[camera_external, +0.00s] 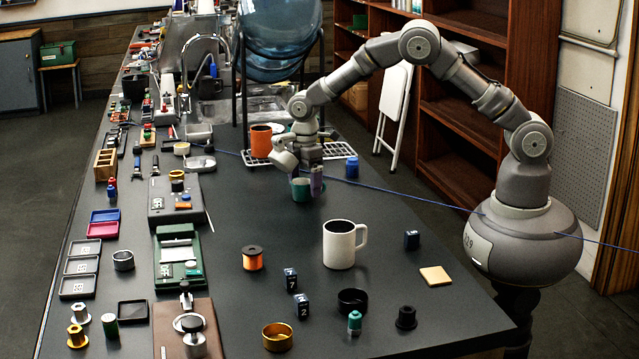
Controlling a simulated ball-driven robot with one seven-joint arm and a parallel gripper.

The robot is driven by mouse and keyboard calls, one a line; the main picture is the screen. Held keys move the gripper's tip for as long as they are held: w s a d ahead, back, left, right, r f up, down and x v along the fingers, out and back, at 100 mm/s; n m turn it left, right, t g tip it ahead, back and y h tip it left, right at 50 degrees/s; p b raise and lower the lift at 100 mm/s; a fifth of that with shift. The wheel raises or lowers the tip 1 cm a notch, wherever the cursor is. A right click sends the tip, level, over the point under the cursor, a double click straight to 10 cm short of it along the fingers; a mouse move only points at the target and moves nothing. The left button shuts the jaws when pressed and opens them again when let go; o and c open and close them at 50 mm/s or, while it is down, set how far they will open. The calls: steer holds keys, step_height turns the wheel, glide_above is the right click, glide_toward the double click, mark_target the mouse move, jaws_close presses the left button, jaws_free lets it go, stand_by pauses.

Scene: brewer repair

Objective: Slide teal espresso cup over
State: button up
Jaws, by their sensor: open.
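The teal espresso cup (300,190) stands on the dark bench top, a little behind and left of the white mug. My gripper (309,181) points down right at the cup, with a purple-grey finger in front of the cup's right side. The fingers are open. The gripper partly hides the cup, and I cannot tell whether a finger touches it.
A white mug (339,246) stands in front of the cup. A blue jar (352,167) is to the right, and an orange cup (261,141) on a wire rack is behind. A thin blue cable crosses behind the cup. Bench right of the cup is mostly clear.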

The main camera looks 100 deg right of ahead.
steer(key=shift+c, duration=0.2)
steer(key=c, duration=1)
steer(key=shift+a+p, duration=0.65)
steer(key=shift+a, duration=9.4)
steer(key=o, duration=1.1)
steer(key=shift+o, duration=0.2)
step_height(320, 180, up, 8)
steer(key=p, duration=0.2)
